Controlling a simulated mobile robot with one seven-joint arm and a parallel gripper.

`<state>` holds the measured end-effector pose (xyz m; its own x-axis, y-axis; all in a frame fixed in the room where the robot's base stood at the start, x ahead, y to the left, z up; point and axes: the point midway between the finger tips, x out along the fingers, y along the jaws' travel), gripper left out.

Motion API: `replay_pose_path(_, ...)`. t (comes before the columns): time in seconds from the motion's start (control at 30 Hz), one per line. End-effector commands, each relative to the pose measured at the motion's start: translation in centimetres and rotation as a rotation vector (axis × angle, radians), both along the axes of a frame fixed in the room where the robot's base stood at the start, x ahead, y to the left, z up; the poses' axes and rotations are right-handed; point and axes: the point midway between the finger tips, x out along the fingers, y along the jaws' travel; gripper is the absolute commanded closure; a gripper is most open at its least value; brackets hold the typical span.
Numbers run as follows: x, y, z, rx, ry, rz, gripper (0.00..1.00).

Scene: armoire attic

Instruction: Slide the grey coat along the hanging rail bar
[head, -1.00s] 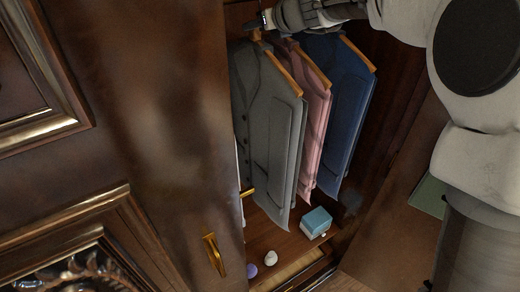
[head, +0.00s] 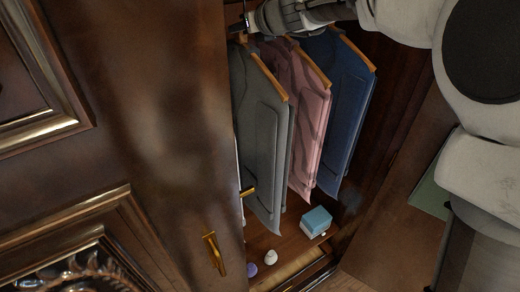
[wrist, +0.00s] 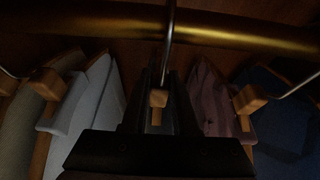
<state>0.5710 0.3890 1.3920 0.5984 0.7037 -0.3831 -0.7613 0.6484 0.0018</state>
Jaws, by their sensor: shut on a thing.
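The grey coat (head: 262,140) hangs on a wooden hanger (head: 270,75) at the left of the visible garments in the armoire. My gripper (head: 246,24) is at the top of this hanger, just under the rail. In the wrist view my gripper (wrist: 158,100) is shut on the hanger's wooden neck, below its metal hook (wrist: 170,40). The hook reaches up to the brass hanging rail bar (wrist: 235,33). The coat itself is mostly hidden behind my fingers there.
A pink garment (head: 308,120) and a blue garment (head: 345,110) hang to the right. The wrist view shows a pale garment (wrist: 90,95) and a beige one (wrist: 30,115) to the left. A blue box (head: 316,220) and small items lie on the armoire floor. A brown door (head: 170,130) stands left.

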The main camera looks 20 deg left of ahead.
Motion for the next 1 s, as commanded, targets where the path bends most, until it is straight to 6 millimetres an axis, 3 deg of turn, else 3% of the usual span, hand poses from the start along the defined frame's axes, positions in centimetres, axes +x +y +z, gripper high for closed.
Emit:
replay_pose_path(0.63,-3.0,2.6,0.4,0.004,-0.005,-0.001,1.0)
replay_pose_path(1.0,-3.3,2.8,0.4,0.003,-0.005,-0.001,1.0)
